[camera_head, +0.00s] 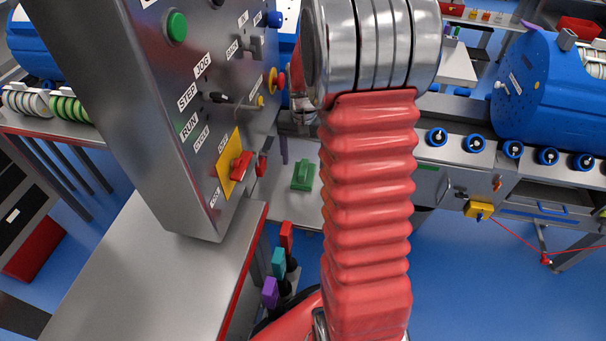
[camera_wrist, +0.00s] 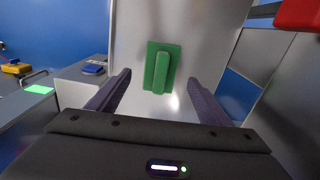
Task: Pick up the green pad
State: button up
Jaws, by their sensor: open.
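The green pad (camera_head: 303,175) lies on a grey metal surface (camera_head: 272,190), left of my red arm in the head view. It is a flat green plate with a raised ridge along its middle. In the wrist view the green pad (camera_wrist: 161,68) shows ahead of my gripper (camera_wrist: 158,88), roughly centred between the two dark fingers. The fingers are spread wide, with nothing between them, and the pad looks to lie beyond the tips.
A tall control panel (camera_head: 190,120) with a red switch on a yellow plate (camera_head: 234,165) stands close left of the pad. Red, teal and purple handles (camera_head: 279,262) stand in front. A conveyor with blue rollers (camera_head: 475,143) and a blue drum (camera_head: 545,95) are at right.

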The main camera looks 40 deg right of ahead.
aim_at(303, 166)
jog(key=shift+f, duration=0.1)
jog(key=shift+f, duration=2.55)
jog(key=shift+c, duration=0.5)
jog(key=c, duration=1.1)
